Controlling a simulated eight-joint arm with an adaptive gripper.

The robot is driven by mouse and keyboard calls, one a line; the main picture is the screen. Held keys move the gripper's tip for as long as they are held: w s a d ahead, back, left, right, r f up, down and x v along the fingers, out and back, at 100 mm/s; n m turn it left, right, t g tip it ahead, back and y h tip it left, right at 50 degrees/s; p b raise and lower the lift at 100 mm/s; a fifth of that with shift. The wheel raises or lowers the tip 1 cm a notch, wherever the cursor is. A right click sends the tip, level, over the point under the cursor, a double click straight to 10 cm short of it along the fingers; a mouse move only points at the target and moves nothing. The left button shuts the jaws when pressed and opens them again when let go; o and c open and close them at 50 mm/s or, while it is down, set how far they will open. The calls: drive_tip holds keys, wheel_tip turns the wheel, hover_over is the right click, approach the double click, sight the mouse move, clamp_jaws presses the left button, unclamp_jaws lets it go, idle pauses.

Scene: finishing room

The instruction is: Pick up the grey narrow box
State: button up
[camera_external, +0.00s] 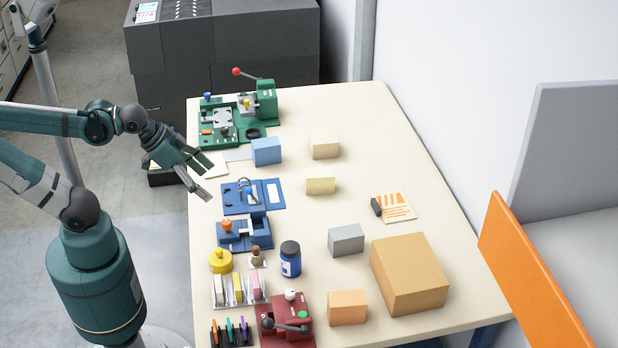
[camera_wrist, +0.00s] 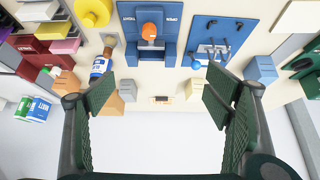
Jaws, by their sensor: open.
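The grey narrow box (camera_external: 346,240) stands on the cream table, right of the blue bottle and left of the large tan carton. In the wrist view it appears small (camera_wrist: 128,90), beside the left finger and partly crowded by nearby boxes. My gripper (camera_external: 208,181) is open and empty at the table's left edge, near the blue tool board and well away from the grey box. In the wrist view its two fingers are spread wide (camera_wrist: 160,88), with nothing between the pads.
The blue bottle (camera_external: 290,259), orange box (camera_external: 347,307) and large tan carton (camera_external: 409,275) stand around the grey box. A pale yellow box (camera_external: 320,186) and light blue box (camera_external: 266,151) stand farther back. Blue, green and red fixtures line the left side. Clear tabletop lies behind the grey box.

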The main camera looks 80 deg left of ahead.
drive_tip(key=shift+w, duration=0.1)
drive_tip(key=w+d+n+g+h, duration=0.1)
drive_tip(key=w+d+n+h, duration=0.2)
drive_tip(key=w, duration=0.5)
drive_tip(key=w+d+f+n+g+h, duration=0.1)
drive_tip(key=w+d+n+g+h, duration=0.15)
drive_tip(key=w+n, duration=0.4)
drive_tip(key=w+d+n+h, duration=0.1)
drive_tip(key=w+d+n, duration=0.15)
drive_tip(key=w, duration=0.65)
drive_tip(key=n+g+h+p, duration=0.1)
drive_tip(key=n+g+h, duration=0.1)
drive_tip(key=n+h, duration=0.4)
approach(345, 239)
drive_tip(key=f, duration=0.1)
drive_tip(key=shift+w+a+f+n+g+h, duration=0.2)
drive_tip(key=shift+w+a+f+h, duration=0.1)
drive_tip(key=shift+w+f, duration=0.15)
drive_tip(key=shift+w+a+f+n+g+h, duration=0.2)
drive_tip(key=shift+w+a+f+h, duration=0.1)
drive_tip(key=shift+f, duration=0.2)
drive_tip(key=shift+d, duration=0.1)
drive_tip(key=shift+x, duration=1.25)
